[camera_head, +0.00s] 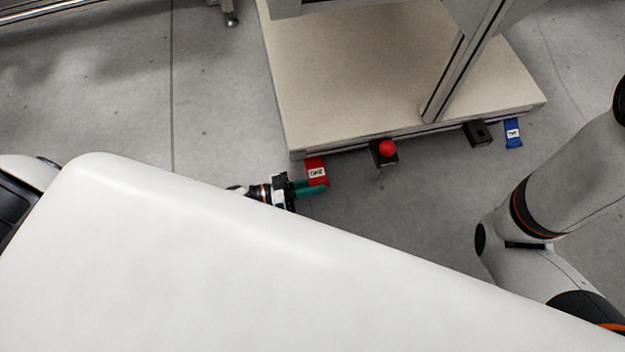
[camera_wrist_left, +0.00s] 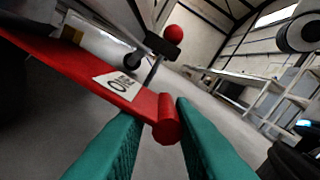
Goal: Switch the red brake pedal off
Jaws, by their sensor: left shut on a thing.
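The red brake pedal (camera_head: 317,166) with a white label sticks out from the front left corner of the beige platform (camera_head: 350,85), low above the floor. My left gripper (camera_head: 318,188) is at its outer end. In the left wrist view the red pedal (camera_wrist_left: 95,77) runs down from the upper left to a rounded lip. The teal fingers of my left gripper (camera_wrist_left: 157,112) sit on either side of this lip, shut on it. My right gripper is out of view; only part of my right arm shows at the right.
A red ball knob (camera_head: 387,148) on a black block stands right of the pedal along the platform's front edge. Further right are a black block (camera_head: 477,133) and a blue pedal (camera_head: 513,132). The grey floor in front of the platform is otherwise clear.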

